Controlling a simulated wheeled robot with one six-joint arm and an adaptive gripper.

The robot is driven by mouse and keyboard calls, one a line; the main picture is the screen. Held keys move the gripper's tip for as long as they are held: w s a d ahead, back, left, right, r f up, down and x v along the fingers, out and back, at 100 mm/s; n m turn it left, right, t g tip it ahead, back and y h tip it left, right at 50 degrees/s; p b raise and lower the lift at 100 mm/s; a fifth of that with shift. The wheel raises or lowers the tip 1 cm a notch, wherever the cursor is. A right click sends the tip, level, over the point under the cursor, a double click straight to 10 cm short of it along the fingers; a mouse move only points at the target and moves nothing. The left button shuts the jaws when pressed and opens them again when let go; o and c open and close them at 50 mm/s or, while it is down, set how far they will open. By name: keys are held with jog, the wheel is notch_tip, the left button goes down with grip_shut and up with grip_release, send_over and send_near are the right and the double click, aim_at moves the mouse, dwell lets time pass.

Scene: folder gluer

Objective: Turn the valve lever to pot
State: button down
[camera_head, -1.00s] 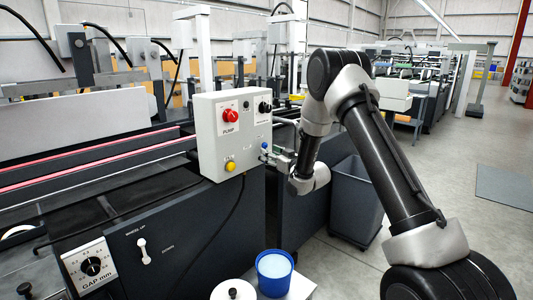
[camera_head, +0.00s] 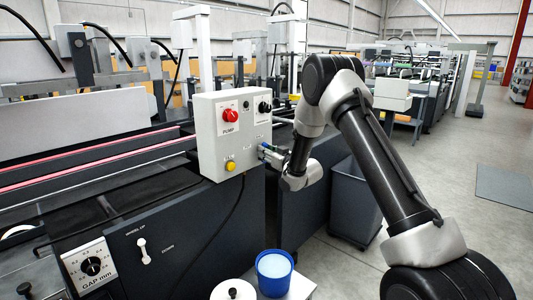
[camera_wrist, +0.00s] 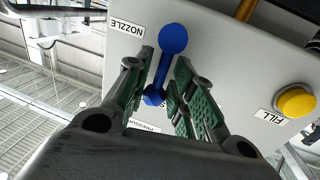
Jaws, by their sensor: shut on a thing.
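The valve lever is blue, with a round ball knob (camera_wrist: 173,39) and a thin shaft running to a hub on the grey panel face. In the wrist view the knob lies to the right of the NOZZLE label (camera_wrist: 126,25), which reads upside down. My gripper (camera_wrist: 163,66) has green ribbed fingers on both sides of the shaft, shut on the lever. In the head view my gripper (camera_head: 272,156) is at the control box's right side, with a bit of blue (camera_head: 266,146) showing. Other labels near the hub are mostly hidden by the fingers, and I cannot read POT.
The control box (camera_head: 207,140) carries a red knob marked PUMP (camera_head: 229,115) and a yellow button (camera_head: 230,166). The wrist view shows a yellow FILL button (camera_wrist: 296,101) right of the fingers. A blue bucket (camera_head: 261,283) and a grey bin (camera_head: 352,205) stand nearby.

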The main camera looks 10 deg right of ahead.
aim_at(255, 152)
jog(key=shift+s+a+f+n+t+y, duration=0.15)
jog(key=shift+s+a+f+n+y, duration=0.2)
jog(key=shift+n, duration=1.25)
jog(key=shift+s+a+f+n+t+y, duration=0.2)
jog(key=shift+a+n, duration=0.2)
jog(key=shift+n, duration=1.2)
jog(key=shift+s+a+f+n+t+y, duration=0.2)
jog(key=shift+s+a+n+y, duration=0.15)
jog(key=shift+n, duration=1.25)
jog(key=shift+a, duration=0.1)
jog(key=c, duration=1.2)
grip_release()
jog(key=v, duration=1.2)
jog(key=shift+r, duration=0.1)
